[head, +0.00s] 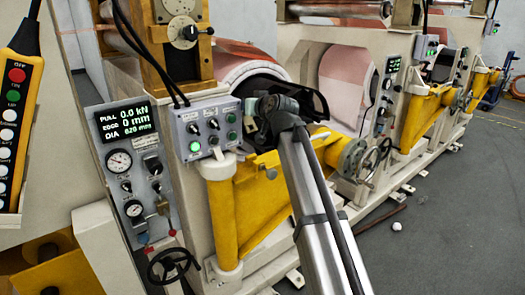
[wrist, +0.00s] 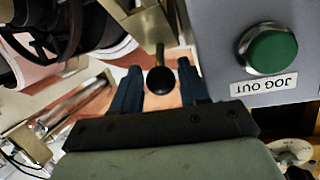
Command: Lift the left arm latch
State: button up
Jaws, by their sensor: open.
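In the wrist view, my gripper (wrist: 159,72) is open, with its two blue fingers apart. A black ball knob (wrist: 161,80) on a short dark rod shows between them, with a gap on each side. It looks like the latch handle, but how deep it sits between the fingers is unclear. In the head view, my gripper (head: 257,116) is beside the grey button box, above the yellow swing arm (head: 258,192). My own arm and wrist hide the latch and fingertips there.
The grey button box (head: 208,128) is close by. Its green JOG OUT button (wrist: 270,50) is right of my fingers in the wrist view. A copper roll (head: 250,62) is behind. A gauge panel (head: 135,172) stands left, and a handwheel (head: 374,158) is right.

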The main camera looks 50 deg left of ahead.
aim_at(252, 124)
jog(key=shift+s+d+f+y, duration=0.1)
jog(key=shift+d+f+y, duration=0.35)
jog(key=shift+d+f, duration=0.5)
jog(key=shift+s+d+f+y, duration=0.1)
jog(key=shift+d+f+y, duration=0.45)
jog(key=shift+f, duration=0.65)
jog(key=shift+d+f+y, duration=0.4)
jog(key=shift+d+f, duration=0.4)
jog(key=shift+f, duration=0.3)
jog(key=shift+m, duration=0.3)
jog(key=f, duration=0.2)
jog(key=d+f, duration=0.1)
jog(key=f, duration=0.4)
jog(key=shift+w+d+f, duration=0.1)
jog(key=shift+d+f, duration=0.25)
jog(key=shift+d, duration=0.05)
jog(key=s+d, duration=0.3)
jog(key=d, duration=1)
jog(key=s+d+f+m+g+h, duration=0.1)
jog(key=s+d+f+g+h, duration=0.1)
jog(key=f, duration=0.5)
jog(key=shift+s+d+f+m+g+h, duration=0.15)
jog(key=shift+s+f+m+g+h, duration=0.15)
jog(key=shift+s+g+h, duration=0.65)
jog(key=shift+s+t, duration=0.25)
jog(key=shift+s, duration=0.05)
